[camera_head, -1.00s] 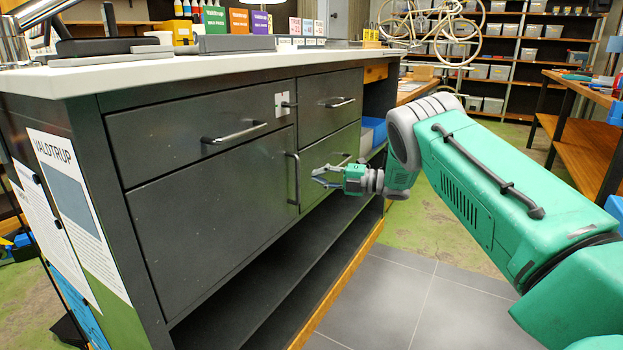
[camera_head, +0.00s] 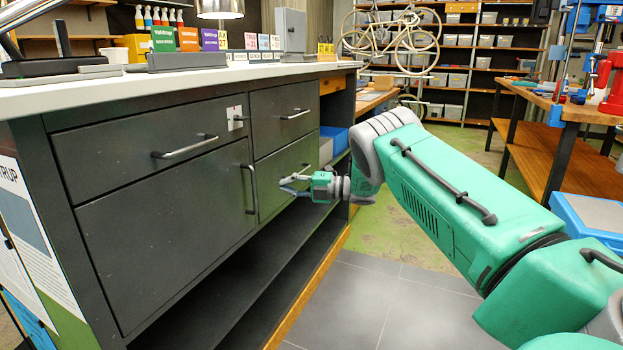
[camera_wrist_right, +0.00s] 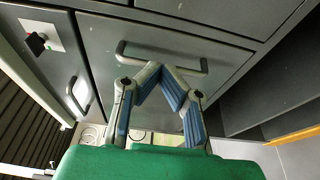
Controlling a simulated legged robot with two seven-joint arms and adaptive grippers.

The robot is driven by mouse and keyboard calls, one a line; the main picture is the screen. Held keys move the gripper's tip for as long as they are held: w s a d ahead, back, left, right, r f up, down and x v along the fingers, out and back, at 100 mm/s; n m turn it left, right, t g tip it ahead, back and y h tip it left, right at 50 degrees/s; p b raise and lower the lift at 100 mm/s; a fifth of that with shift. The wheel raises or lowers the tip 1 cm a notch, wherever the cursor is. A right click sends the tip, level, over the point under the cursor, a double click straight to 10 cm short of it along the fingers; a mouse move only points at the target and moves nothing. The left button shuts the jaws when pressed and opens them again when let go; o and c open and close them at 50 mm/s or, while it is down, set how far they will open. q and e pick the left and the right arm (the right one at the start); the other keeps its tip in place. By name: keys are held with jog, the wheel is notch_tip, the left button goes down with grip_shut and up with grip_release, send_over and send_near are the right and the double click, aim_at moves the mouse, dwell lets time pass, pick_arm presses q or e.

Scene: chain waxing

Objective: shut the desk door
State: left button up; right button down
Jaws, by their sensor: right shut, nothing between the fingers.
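The dark grey desk door (camera_head: 165,230) is the large panel at the lower left of the desk front in the head view. It looks flush with the front. Its black vertical handle (camera_head: 249,190) is on its right edge. My right gripper (camera_head: 283,183) is just right of that handle, before the lower right drawer (camera_head: 288,168), and apart from the door in the picture. In the right wrist view its fingers (camera_wrist_right: 160,72) converge, shut and empty, below a drawer handle (camera_wrist_right: 165,56). Whether they touch the drawer is unclear. My left gripper is out of view.
An open lower shelf (camera_head: 235,300) runs under the door. A wooden workbench (camera_head: 565,112) stands at the right. Grey tiled floor (camera_head: 365,300) is clear in front of the desk.

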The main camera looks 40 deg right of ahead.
jog(key=w+d+b, duration=0.1)
jog(key=d, duration=0.6)
jog(key=shift+d, duration=0.35)
jog(key=shift+w+d, duration=0.1)
